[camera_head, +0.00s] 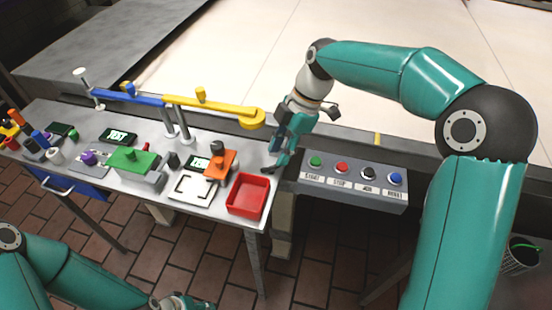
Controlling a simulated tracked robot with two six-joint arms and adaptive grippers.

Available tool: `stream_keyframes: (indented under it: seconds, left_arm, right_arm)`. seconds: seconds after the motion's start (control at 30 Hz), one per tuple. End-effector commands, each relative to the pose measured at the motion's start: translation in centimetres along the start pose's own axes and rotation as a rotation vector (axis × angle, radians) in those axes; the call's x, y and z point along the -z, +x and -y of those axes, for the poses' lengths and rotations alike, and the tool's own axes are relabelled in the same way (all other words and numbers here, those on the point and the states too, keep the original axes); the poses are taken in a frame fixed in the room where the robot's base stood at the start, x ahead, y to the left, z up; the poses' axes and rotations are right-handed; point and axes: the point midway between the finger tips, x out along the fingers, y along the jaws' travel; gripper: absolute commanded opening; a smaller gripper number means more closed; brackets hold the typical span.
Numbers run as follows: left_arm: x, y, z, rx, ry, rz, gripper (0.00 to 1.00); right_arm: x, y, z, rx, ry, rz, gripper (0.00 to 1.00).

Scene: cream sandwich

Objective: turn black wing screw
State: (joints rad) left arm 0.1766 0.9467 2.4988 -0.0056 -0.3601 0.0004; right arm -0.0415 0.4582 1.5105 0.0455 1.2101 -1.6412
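I cannot make out a clear black wing screw. Small dark knobs show on the metal table (258,217): one (217,147) at the orange block (219,164), and one (173,160) beside the green block (130,159). My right gripper (278,160) points down at the table's right end, above and behind the red tray (247,195). Its fingers are small and seen from the side, so their opening is unclear. Nothing shows clearly between them. My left gripper (186,303) is at the bottom edge, partly cut off and below the table level.
A yellow arm (215,108) and a blue arm (128,94) stand on posts along the table's back. A button panel (352,190) with green, red, black and blue buttons adjoins on the right. Several small coloured items crowd the left end. A bin (520,257) stands at far right.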

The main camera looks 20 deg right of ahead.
Motion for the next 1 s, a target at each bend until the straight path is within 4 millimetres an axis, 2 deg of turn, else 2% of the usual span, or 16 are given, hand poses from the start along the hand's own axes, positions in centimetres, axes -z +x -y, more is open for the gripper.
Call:
stream_keyframes:
  seconds: [0.1, 0.2, 0.57, 0.6, 0.8, 1.0]
  left_arm:
    - [0.0, 0.0, 0.0, 0.0, 0.0, 0.0, 0.4]
    - [0.0, 0.0, 0.0, 0.0, 0.0, 0.0, 0.4]
    - [0.0, 0.0, 0.0, 0.0, 0.0, 0.0, 0.4]
    - [0.0, 0.0, 0.0, 0.0, 0.0, 0.0, 0.4]
    - [0.0, 0.0, 0.0, 0.0, 0.0, 0.0, 0.4]
    - [0.0, 0.0, 0.0, 0.0, 0.0, 0.0, 0.4]
  right_arm:
    - [0.0, 1.7, 0.0, 0.003, 0.0, 0.0, 0.33]
    - [0.0, 2.6, 0.0, 0.002, 0.0, 0.0, 0.33]
    - [0.0, 3.1, 0.0, 0.0, 0.0, 0.0, 0.33]
    - [0.0, 3.1, 0.0, 0.0, 0.0, 0.0, 0.32]
    - [0.0, 3.1, 0.0, 0.0, 0.0, 0.0, 0.0]
    - [0.0, 3.1, 0.0, 0.0, 0.0, 0.0, 0.0]
